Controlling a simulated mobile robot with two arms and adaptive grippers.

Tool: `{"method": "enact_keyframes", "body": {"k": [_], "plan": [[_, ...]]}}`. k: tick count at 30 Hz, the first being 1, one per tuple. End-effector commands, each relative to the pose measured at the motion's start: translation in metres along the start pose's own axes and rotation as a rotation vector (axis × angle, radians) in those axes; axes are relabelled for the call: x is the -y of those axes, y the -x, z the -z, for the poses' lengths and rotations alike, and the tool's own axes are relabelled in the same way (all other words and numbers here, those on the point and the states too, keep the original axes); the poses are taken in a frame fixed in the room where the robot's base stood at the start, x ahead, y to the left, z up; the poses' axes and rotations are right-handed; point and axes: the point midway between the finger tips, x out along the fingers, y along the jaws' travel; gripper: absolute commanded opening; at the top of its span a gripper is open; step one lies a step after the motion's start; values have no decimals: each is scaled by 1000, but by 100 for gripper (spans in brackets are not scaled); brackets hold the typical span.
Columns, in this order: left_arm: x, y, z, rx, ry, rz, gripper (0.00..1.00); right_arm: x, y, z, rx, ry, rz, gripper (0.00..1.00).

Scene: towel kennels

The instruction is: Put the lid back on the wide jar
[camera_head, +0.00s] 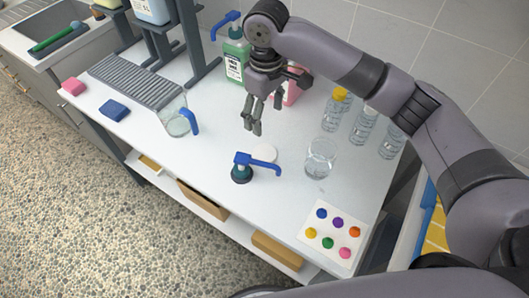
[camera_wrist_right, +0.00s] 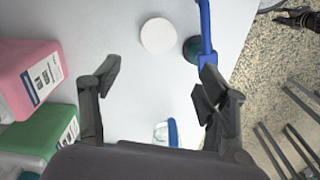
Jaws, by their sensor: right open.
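The wide jar (camera_head: 320,160) is a clear glass jar standing upright on the white table, with no lid on it. A round white disc, which looks like the lid (camera_head: 265,153), lies flat on the table left of the jar, partly behind a blue pump spout. The lid also shows at the top of the right wrist view (camera_wrist_right: 158,36), ahead of the fingers. My right gripper (camera_head: 254,120) is open and empty above the table, behind and slightly left of the lid. It also shows in the wrist view (camera_wrist_right: 158,86). My left gripper is not in view.
A blue pump top (camera_head: 243,172) stands close beside the lid. Clear bottles (camera_head: 362,127) stand behind the jar. A green jug (camera_head: 235,58) and a pink container (camera_head: 292,93) stand behind my gripper. A glass pitcher (camera_head: 176,122) and a paint-dot card (camera_head: 334,234) are also on the table.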

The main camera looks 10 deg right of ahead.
Motion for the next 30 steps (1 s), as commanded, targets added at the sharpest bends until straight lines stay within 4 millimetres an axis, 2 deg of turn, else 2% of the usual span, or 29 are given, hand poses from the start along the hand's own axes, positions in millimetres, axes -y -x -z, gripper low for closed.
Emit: {"method": "enact_keyframes", "body": {"k": [9,15,30], "plan": [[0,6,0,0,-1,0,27,0,-70,-1,5,-1,1,68],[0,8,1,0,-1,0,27,0,-99,-1,2,-1,0,68],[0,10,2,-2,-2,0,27,0,-111,-1,2,0,-1,68]]}}
